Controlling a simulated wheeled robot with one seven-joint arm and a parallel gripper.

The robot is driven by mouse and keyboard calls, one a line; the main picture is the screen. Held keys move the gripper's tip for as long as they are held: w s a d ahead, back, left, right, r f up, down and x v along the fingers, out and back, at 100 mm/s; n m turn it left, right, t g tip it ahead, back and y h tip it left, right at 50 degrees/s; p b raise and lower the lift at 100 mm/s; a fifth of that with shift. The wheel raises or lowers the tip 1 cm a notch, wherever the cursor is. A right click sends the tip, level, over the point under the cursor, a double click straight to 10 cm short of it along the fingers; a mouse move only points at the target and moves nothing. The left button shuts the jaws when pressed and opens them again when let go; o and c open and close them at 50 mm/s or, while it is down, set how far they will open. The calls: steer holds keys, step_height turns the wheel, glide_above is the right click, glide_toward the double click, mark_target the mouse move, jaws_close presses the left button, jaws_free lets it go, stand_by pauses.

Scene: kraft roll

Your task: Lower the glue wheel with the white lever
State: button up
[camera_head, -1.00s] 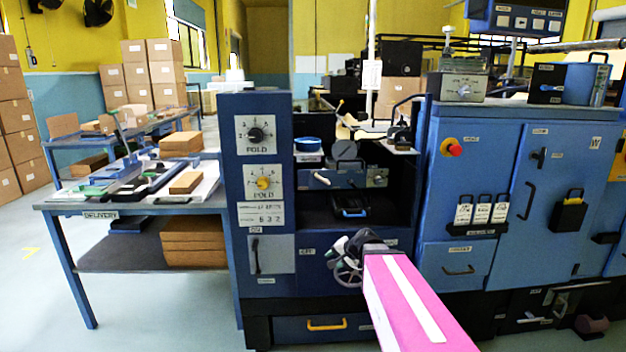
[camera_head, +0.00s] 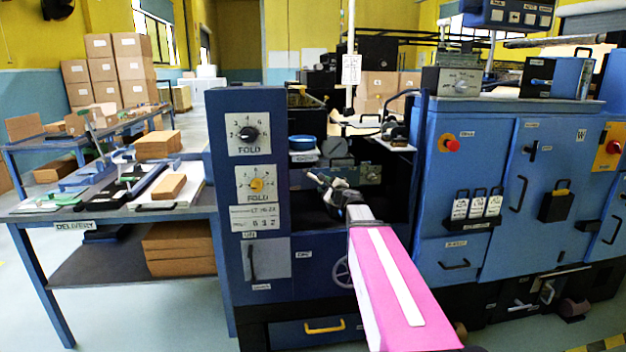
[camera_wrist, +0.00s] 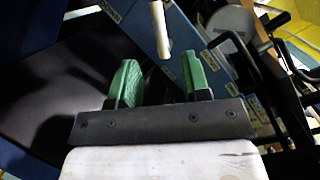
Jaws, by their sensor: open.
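The white lever (camera_wrist: 160,30) shows in the wrist view as a short pale rod hanging in front of a blue labelled plate (camera_wrist: 142,22). It lies beyond my open green fingers (camera_wrist: 160,78), roughly in line with the gap between them, and appears apart from them. In the head view my gripper (camera_head: 322,184) is in the machine's open bay, where it covers the lever's area.
The fold-dial column (camera_head: 215,200) stands close left of my gripper, and the blue cabinet (camera_head: 460,210) bounds the bay on the right. The delivery table (camera_head: 40,215) is farther left.

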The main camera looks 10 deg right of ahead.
mark_target(314, 178)
steer(key=x, duration=0.9)
steer(key=shift+w+a, duration=0.1)
jaws_close()
